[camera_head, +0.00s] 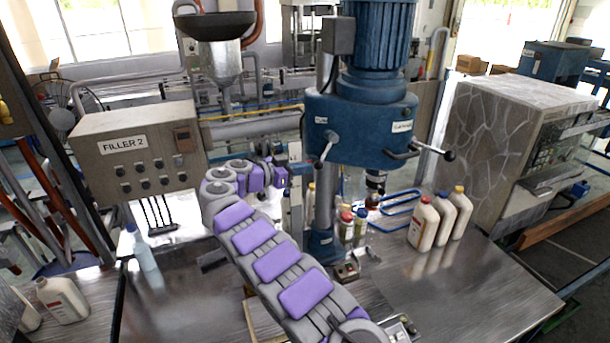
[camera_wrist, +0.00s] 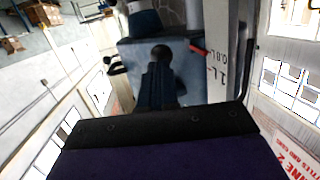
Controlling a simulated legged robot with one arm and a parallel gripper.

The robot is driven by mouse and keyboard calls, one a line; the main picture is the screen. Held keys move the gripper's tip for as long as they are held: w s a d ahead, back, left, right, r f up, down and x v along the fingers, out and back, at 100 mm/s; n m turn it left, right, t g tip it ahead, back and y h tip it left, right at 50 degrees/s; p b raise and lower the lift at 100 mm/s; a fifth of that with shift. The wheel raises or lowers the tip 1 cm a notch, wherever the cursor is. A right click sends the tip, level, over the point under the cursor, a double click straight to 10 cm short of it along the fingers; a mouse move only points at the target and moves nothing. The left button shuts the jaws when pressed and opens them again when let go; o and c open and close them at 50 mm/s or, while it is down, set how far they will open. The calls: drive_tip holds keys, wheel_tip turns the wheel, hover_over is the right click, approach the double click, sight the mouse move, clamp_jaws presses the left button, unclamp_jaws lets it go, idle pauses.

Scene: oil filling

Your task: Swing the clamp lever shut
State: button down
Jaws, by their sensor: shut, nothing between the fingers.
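The blue machine head (camera_head: 360,128) carries two levers. The right lever (camera_head: 405,152), beside a label that seems to read CLAMP, sticks out to the right with a black ball end (camera_head: 449,155). The left lever (camera_head: 325,150) hangs down from a silver hub. My arm reaches up to the left of the column, with its wrist (camera_head: 255,175) near the left lever and well left of the right one. In the wrist view my gripper (camera_wrist: 160,72) is shut and empty, in front of a blue housing (camera_wrist: 195,75). A dark round shape at its tip is unclear. Fingertip contact cannot be told.
A white scale plate (camera_wrist: 225,50) with a red pointer (camera_wrist: 200,48) stands close to the right of my gripper. The FILLER 2 box (camera_head: 135,150) is to the left. Several bottles (camera_head: 425,225) stand on the steel table (camera_head: 480,290). The front right of the table is clear.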

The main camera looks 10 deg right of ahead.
drive_tip(key=w+a+p+v, duration=0.1)
drive_tip(key=v, duration=1.1)
drive_tip(key=s+d+r+n+g+y+b, duration=0.1)
drive_tip(key=s+d+r+n+g, duration=0.2)
drive_tip(key=d, duration=0.4)
drive_tip(key=s+d+r+n+b, duration=0.1)
drive_tip(key=s+d+n, duration=0.2)
drive_tip(key=s+d, duration=0.4)
drive_tip(key=s+d+f+n+g+y+b, duration=0.1)
drive_tip(key=s+d+g+y, duration=0.1)
drive_tip(key=s+d, duration=0.3)
drive_tip(key=s+d+f+n+g+y, duration=0.15)
drive_tip(key=s+d, duration=0.25)
drive_tip(key=s, duration=0.4)
drive_tip(key=s+a+f+n+y+b, duration=0.1)
drive_tip(key=s+a+f+y, duration=0.2)
drive_tip(key=s, duration=0.8)
drive_tip(key=s+a+f+n+g+y+b, duration=0.1)
drive_tip(key=s+a+f+n+y, duration=0.1)
drive_tip(key=s+a+f+y, duration=0.2)
drive_tip(key=s+a+f+n+y+b, duration=0.1)
drive_tip(key=s+f, duration=0.7)
drive_tip(key=s, duration=1.1)
drive_tip(key=a+n+y, duration=0.1)
drive_tip(key=a+y, duration=0.1)
drive_tip(key=a, duration=0.1)
drive_tip(key=shift+s+a+f, duration=0.25)
drive_tip(key=shift+a+f, duration=0.1)
